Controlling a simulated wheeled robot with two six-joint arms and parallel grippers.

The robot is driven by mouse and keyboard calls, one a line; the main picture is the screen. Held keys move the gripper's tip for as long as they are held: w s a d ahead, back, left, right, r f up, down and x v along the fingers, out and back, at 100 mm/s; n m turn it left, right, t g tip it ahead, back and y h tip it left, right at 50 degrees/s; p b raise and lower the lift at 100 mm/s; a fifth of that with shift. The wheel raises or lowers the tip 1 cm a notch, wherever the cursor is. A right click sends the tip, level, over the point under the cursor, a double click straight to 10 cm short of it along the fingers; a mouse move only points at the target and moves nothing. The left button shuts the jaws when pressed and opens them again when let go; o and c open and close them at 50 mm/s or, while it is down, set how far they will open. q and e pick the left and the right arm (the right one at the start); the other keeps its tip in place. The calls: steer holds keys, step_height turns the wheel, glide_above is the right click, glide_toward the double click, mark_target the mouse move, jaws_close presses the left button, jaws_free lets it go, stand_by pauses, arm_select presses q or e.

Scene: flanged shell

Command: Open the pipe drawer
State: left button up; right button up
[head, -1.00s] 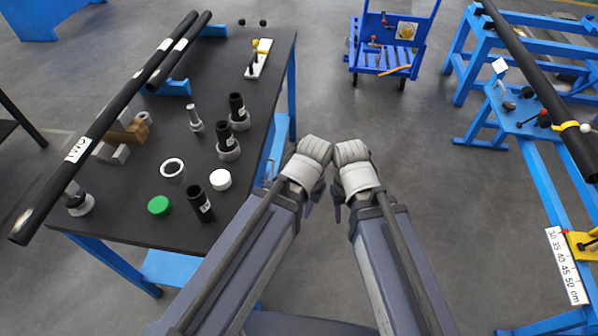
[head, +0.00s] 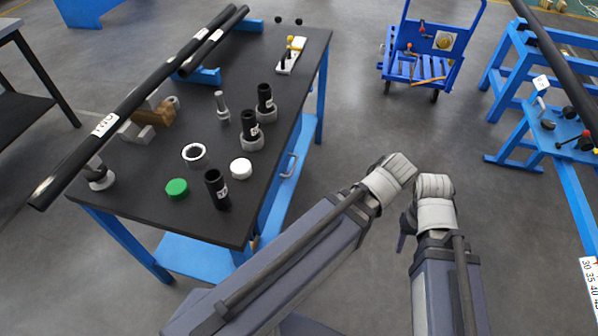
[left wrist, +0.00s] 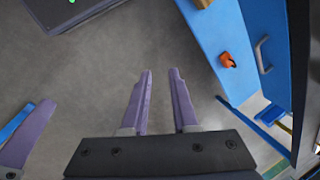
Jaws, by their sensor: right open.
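The drawer is in the right side of the black-topped table with a blue frame. Its blue front (left wrist: 233,38) fills the upper right of the left wrist view, with a grey bar handle (left wrist: 262,55). The handle also shows in the head view (head: 289,166). The drawer looks shut. My left gripper (left wrist: 162,75) is open and empty over bare floor, apart from the handle. In the head view its fingers are hidden behind my wrist. My right gripper (head: 402,246) is open, to the right of the left one, with dark fingers pointing down, away from the table.
The black tabletop (head: 140,205) holds long black pipes (head: 150,100), black fittings (head: 217,188), a green cap (head: 177,188) and a white cap (head: 241,168). A blue cart (head: 420,68) stands beyond. Floor right of the table is clear.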

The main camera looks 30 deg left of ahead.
arm_select(q)
steer(key=w+a+f+t+y+b, duration=0.1)
steer(key=w+a+f+y+b, duration=0.35)
steer(key=a+f+b, duration=0.6)
steer(key=t+y+b, duration=0.2)
steer(key=y+b, duration=1)
steer(key=b, duration=1.5)
glide_toward(294, 166)
steer(key=shift+w+a+f+n, duration=0.1)
steer(key=shift+w+a+n, duration=0.1)
steer(key=shift+a, duration=0.35)
steer(key=shift+w+a+f+n, duration=0.1)
steer(key=shift+w+a+n, duration=0.1)
steer(key=shift+a, duration=0.35)
steer(key=p+x, duration=0.2)
steer(key=x, duration=0.5)
steer(key=shift+a+r, duration=0.15)
steer(key=shift+a, duration=0.25)
jaws_close()
